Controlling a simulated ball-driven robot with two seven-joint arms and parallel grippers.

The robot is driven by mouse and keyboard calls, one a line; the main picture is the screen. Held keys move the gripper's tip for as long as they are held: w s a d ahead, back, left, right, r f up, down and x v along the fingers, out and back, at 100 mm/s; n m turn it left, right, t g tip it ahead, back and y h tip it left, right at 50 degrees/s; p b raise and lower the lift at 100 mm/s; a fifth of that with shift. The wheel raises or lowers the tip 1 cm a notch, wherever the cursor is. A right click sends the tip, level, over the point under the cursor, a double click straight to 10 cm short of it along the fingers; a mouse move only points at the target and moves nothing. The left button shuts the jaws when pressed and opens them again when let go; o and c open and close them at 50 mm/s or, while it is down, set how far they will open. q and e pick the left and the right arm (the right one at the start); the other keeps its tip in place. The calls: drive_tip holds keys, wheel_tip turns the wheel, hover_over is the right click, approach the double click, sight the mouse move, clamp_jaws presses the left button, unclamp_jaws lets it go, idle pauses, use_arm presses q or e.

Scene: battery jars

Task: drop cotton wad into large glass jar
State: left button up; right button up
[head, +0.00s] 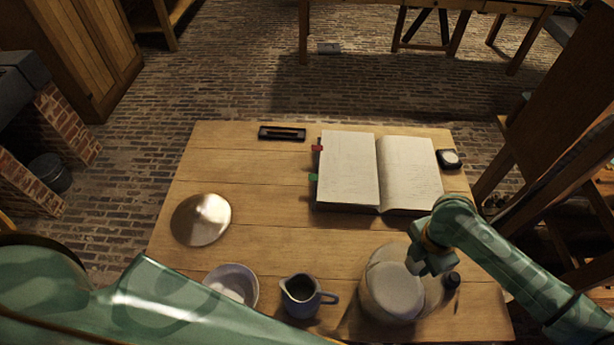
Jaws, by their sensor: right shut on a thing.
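The large glass jar (378,303) stands at the front right of the table. A pale, rounded mass shows through its glass or mouth; I cannot tell which. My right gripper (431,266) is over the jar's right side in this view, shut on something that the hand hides. I cannot tell whether this is the cotton wad, or whether the fingers touch the jar. A shallow bowl (252,291) at the front left holds something white, partly hidden by my left arm. My left gripper is out of view.
A brass disc (201,219) lies at the left. An open book (348,172) fills the back right. The table (265,240) is clear in its left middle.

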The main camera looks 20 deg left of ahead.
drive_tip(key=o, duration=1)
drive_tip(key=shift+r, duration=0.1)
wheel_tip(320, 180, up, 16)
drive_tip(key=p, duration=0.5)
drive_tip(key=shift+r, duration=0.1)
